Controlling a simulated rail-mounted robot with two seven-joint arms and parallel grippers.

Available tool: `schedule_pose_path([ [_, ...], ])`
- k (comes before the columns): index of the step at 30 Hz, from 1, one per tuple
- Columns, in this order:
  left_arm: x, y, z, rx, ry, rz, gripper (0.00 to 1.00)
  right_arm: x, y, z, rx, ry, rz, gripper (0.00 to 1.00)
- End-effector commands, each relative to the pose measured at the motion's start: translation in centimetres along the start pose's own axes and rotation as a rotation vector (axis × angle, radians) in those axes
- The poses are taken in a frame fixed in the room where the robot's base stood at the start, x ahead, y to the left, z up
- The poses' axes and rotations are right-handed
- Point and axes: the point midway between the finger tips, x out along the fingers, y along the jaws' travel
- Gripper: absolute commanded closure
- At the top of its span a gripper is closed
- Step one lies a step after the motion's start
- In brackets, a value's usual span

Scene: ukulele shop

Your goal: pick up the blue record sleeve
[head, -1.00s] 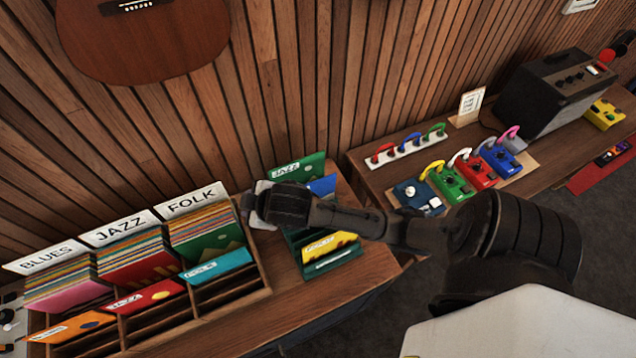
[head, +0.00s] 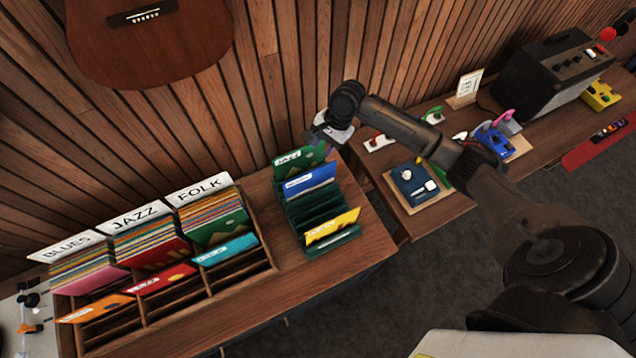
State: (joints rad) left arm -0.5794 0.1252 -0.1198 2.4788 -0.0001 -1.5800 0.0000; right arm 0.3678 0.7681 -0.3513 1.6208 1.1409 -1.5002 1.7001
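The blue record sleeve (head: 310,181) stands tilted in a dark green slotted rack (head: 334,242) on the wooden counter. It is behind a yellow sleeve (head: 333,227) and in front of a green sleeve (head: 298,158). My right gripper (head: 322,137) is above and behind the rack, close to the green sleeve's upper right in the picture. It appears apart from the blue sleeve. Its fingers are small and partly hidden by its own wrist, so I cannot tell whether they are open. My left gripper is not in view.
A wooden record bin (head: 208,283) with BLUES, JAZZ and FOLK dividers stands left of the rack. A guitar (head: 150,40) hangs on the slatted wall. Pedals (head: 414,184) and a black amplifier (head: 550,75) sit on the right table, partly behind my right arm. Bare counter lies around the rack.

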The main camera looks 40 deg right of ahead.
Motion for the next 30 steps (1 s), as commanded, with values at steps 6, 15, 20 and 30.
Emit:
schedule_pose_path([
  [6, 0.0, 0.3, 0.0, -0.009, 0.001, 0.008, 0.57, 0.0, -0.1, 0.3, 0.34, -0.018, -0.003, 0.65],
  [15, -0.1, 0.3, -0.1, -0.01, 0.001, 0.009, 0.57, 1.4, -0.1, 0.4, 0.493, -0.018, 0.001, 0.65],
  [20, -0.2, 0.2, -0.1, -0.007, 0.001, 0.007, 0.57, 4.2, -0.1, 0.4, 0.493, -0.018, 0.001, 0.65],
  [30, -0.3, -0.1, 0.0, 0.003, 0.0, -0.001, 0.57, 8.2, -0.1, 0.5, 0.49, -0.017, -0.003, 0.65],
])
